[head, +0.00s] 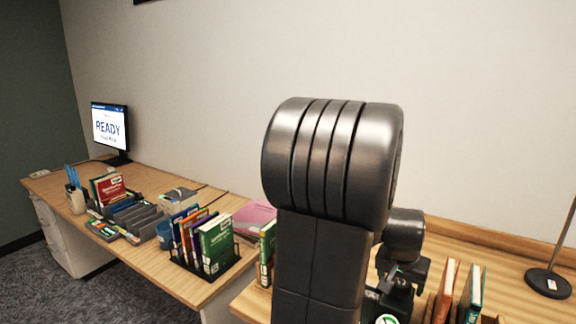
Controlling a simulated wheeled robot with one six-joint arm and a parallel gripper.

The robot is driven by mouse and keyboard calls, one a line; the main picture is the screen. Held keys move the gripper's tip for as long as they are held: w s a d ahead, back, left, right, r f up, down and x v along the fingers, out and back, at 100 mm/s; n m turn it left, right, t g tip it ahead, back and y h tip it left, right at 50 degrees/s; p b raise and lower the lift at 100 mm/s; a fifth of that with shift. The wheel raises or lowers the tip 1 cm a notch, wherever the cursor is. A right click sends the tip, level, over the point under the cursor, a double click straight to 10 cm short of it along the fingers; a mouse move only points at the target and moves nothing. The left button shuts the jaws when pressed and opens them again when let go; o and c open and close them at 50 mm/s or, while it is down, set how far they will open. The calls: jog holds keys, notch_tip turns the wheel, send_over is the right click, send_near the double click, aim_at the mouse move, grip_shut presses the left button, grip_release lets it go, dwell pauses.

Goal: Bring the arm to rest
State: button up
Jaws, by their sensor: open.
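My arm fills the centre of the head view, with a big dark rounded joint and a thick link standing upright. Behind it on the right, my gripper (404,272) shows small and partly hidden by the arm. It is open and points down above the right-hand desk, close to a dark green item (402,298). I cannot tell whether it touches that item.
Upright books (458,295) stand right of my gripper, and a lamp base (548,284) is further right. A green book (217,245) stands in a rack on the left desk (150,265). A monitor (110,128) reads READY. The wall is behind.

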jog(key=shift+d+n+t+y+p, duration=0.1)
jog(key=shift+n+t+y+p, duration=0.35)
jog(key=shift+n, duration=1.15)
jog(key=shift+d+n+y, duration=0.15)
jog(key=shift+n+y, duration=0.9)
jog(key=shift+n, duration=1.15)
jog(key=v, duration=0.7)
